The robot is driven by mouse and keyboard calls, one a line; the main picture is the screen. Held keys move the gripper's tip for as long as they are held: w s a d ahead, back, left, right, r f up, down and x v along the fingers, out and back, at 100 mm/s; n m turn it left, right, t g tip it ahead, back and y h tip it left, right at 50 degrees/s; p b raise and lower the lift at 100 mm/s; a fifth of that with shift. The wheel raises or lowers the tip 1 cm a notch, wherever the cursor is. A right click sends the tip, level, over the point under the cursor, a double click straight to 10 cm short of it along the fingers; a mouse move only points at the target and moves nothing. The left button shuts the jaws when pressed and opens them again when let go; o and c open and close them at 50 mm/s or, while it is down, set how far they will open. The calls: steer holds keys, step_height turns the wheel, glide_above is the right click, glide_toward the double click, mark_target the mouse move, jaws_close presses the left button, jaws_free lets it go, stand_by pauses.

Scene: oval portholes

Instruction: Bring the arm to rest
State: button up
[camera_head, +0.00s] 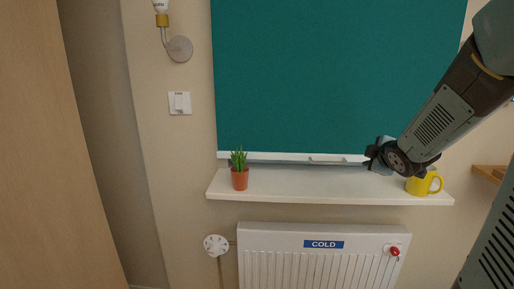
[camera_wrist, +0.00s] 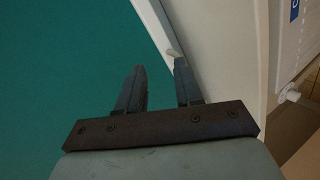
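My arm reaches in from the upper right in the head view. My gripper (camera_head: 374,156) is in front of the teal blind's lower edge, above the white shelf (camera_head: 300,185) and to the upper left of the yellow mug (camera_head: 420,185). In the wrist view my gripper (camera_wrist: 160,72) has its two dark fingers apart, with nothing between them. The teal blind (camera_wrist: 50,70) and its white bottom bar show beyond the fingers. My arm partly hides the mug's top in the head view.
A potted plant (camera_head: 239,178) stands at the shelf's left end. Below is a radiator (camera_head: 300,268) with a blue COLD label and a red knob (camera_head: 394,251). A light switch (camera_head: 180,103) and wall lamp (camera_head: 179,48) are at left. The shelf's middle is clear.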

steer(key=s+a+r+m+g, duration=0.1)
steer(key=s+a+m+g, duration=0.2)
steer(key=s, duration=1)
steer(key=s+a+r+m+g, duration=0.2)
steer(key=s+a+m+g, duration=0.2)
steer(key=s+a+m, duration=0.3)
steer(key=s+m, duration=0.3)
steer(key=s, duration=0.3)
steer(key=shift+s+a+m+y, duration=0.15)
steer(key=shift+m+y, duration=0.25)
